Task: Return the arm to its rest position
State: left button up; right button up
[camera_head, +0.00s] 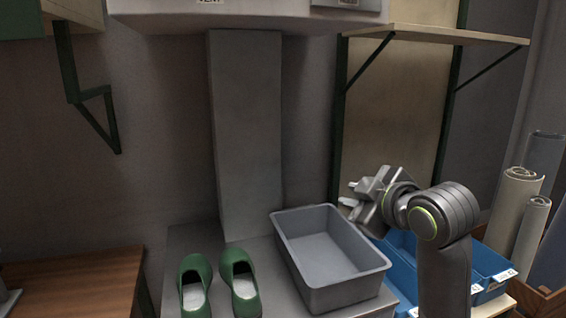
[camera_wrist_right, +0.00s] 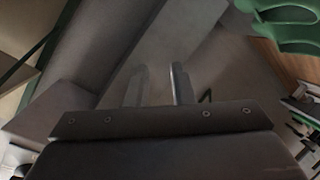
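My right gripper (camera_head: 347,193) is raised beside the right rim of the grey bin, with its fingers pointing left. It holds nothing. In the right wrist view its two fingers (camera_wrist_right: 158,84) stand apart with a clear gap between them. My left gripper does not show in either view.
An empty grey bin (camera_head: 341,292) stands on the grey bench (camera_head: 232,262), right of two green shoes (camera_head: 194,286) (camera_head: 240,283). Blue bins (camera_head: 488,262) lie right of it, behind my arm. Rolls (camera_head: 513,205) stand at far right. A wooden table (camera_head: 75,280) is at left.

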jog(key=s+d+f+m+g+h, duration=0.1)
jog(key=s+d+f+m, duration=0.25)
jog(key=f, duration=0.65)
jog(key=s+d+f+m+g+h, duration=0.2)
jog(key=s+d+f, duration=0.15)
jog(key=f, duration=0.55)
jog(key=s+d+f+m+g+h, duration=0.1)
jog(key=s+d+f+m, duration=0.2)
jog(key=f, duration=0.7)
jog(key=s+d+f+m+g+h, duration=0.15)
jog(key=s+f, duration=0.25)
jog(key=s, duration=0.5)
jog(key=s+d+f+m+g, duration=0.25)
jog(key=s+f, duration=0.25)
jog(key=s, duration=0.4)
jog(key=s+d+f+m+g+h, duration=0.1)
jog(key=s+d+f+g, duration=0.2)
jog(key=s, duration=0.6)
jog(key=s+a+f+x, duration=0.1)
jog(key=s+x, duration=0.1)
jog(key=x, duration=1.1)
jog(key=s+a+x, duration=0.1)
jog(key=s+x, duration=0.2)
jog(key=x, duration=0.9)
jog(key=s+f+g, duration=0.1)
jog(key=s+f, duration=1.3)
jog(key=f, duration=0.2)
jog(key=shift+a, duration=0.4)
jog(key=shift+f+y, duration=0.15)
jog(key=shift+y, duration=0.1)
